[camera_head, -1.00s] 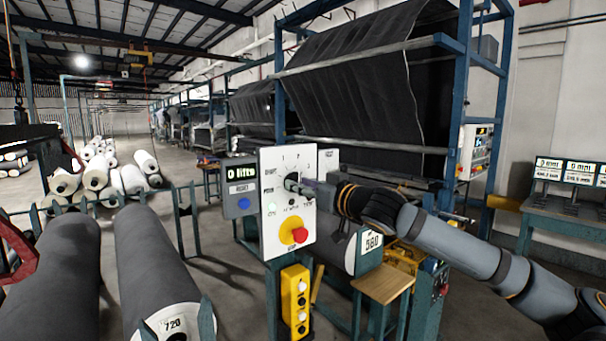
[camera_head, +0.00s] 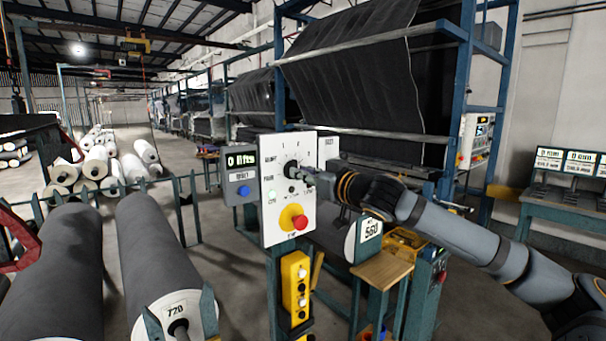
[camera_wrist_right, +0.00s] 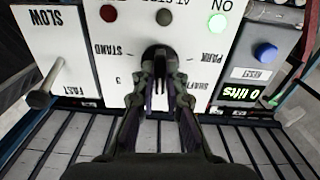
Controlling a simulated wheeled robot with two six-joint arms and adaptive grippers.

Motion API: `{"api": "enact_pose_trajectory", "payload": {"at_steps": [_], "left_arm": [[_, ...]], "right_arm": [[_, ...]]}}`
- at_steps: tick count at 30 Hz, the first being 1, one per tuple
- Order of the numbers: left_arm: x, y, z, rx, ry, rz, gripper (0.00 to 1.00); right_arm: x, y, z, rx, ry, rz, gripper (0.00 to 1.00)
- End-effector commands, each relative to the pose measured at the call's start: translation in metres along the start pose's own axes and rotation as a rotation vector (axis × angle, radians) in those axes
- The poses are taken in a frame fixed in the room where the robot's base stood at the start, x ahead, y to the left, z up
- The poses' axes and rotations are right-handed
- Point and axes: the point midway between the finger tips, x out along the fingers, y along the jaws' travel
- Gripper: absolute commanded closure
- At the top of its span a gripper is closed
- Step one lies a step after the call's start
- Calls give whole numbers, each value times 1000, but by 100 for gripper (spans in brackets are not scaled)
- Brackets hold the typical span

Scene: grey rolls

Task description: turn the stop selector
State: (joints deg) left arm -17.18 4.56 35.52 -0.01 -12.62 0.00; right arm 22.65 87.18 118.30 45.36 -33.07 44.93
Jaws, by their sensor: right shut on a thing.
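The white control panel (camera_head: 268,215) stands upright in the middle of the head view. The stop selector (camera_head: 293,168), a dark knob with positions marked around it, is on its upper part. In the right wrist view the selector (camera_wrist_right: 158,62) stands between my fingertips, with "STAND" and "PARK" printed on either side. My right gripper (camera_head: 308,178) reaches in from the right and is shut on the selector; its fingers (camera_wrist_right: 160,90) hide part of the knob. My left gripper is not in view.
A red button on a yellow disc (camera_head: 297,221) sits low on the panel. A grey box (camera_head: 240,180) with a green display and blue button adjoins its left. A yellow pendant (camera_head: 295,290) hangs below. Grey rolls (camera_head: 150,255) lie at left. A roll marked 560 (camera_head: 367,236) is behind the panel.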

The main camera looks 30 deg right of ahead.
Motion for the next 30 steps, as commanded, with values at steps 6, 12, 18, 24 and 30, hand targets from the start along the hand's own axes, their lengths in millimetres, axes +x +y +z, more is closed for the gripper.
{"api": "enact_pose_trajectory", "payload": {"at_steps": [6, 12, 18, 24, 30], "left_arm": [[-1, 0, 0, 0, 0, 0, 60], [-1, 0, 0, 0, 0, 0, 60], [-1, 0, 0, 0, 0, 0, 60], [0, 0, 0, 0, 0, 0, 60], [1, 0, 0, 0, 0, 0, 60]], "right_arm": [[0, 0, -1, -156, 2, 1, 100], [0, 0, -1, -344, 2, 1, 100], [0, 0, -1, -536, 2, 1, 100], [0, -1, 0, -706, 1, 2, 100], [0, -1, 0, -842, 2, 1, 100]]}}
